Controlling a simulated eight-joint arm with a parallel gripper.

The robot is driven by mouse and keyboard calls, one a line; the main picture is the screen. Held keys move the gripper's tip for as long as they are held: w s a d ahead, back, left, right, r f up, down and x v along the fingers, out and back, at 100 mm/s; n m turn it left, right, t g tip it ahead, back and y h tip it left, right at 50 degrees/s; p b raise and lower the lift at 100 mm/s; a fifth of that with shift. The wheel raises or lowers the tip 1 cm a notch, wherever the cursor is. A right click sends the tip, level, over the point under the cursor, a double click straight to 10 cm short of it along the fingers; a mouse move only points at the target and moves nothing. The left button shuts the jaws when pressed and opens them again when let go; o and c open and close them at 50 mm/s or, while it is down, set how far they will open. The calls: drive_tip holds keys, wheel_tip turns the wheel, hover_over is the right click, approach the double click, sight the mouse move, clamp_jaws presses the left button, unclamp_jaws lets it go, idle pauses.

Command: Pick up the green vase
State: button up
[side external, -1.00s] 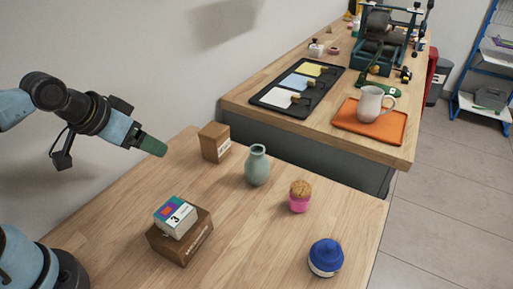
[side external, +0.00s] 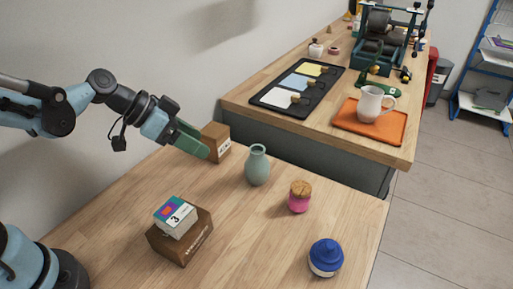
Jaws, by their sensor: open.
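The green vase (side external: 257,168) is pale grey-green, with a round body and a narrow neck. It stands upright on the near wooden table. My gripper (side external: 204,152) has green fingers and is open and empty. It is to the left of the vase, apart from it, and points right and slightly down. Its fingertips overlap the left edge of a small brown box (side external: 221,147) in this view; I cannot tell whether they touch.
A larger brown box (side external: 182,245) with a small colourful box (side external: 175,217) on top stands at front left. A pink jar with a cork lid (side external: 299,197) and a blue-lidded jar (side external: 326,257) stand right of the vase. The near table (side external: 120,225) has clear space at left.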

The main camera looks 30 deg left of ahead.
sight(257, 149)
drive_tip(key=w+d+f+m+h, duration=0.1)
drive_tip(key=w+d+f, duration=0.1)
drive_tip(key=w+d, duration=0.1)
drive_tip(key=w+d+f+m+h, duration=0.2)
drive_tip(key=w+d, duration=0.1)
drive_tip(key=d, duration=0.1)
drive_tip(key=w+d+f+m+t+h, duration=0.1)
drive_tip(key=w+d+m+h, duration=0.1)
drive_tip(key=w+d, duration=0.2)
drive_tip(key=shift+d+f, duration=0.3)
drive_tip(key=shift+f, duration=0.1)
drive_tip(key=shift+c, duration=0.2)
drive_tip(key=c, duration=1.2)
drive_tip(key=shift+o, duration=0.2)
drive_tip(key=shift+r, duration=0.15)
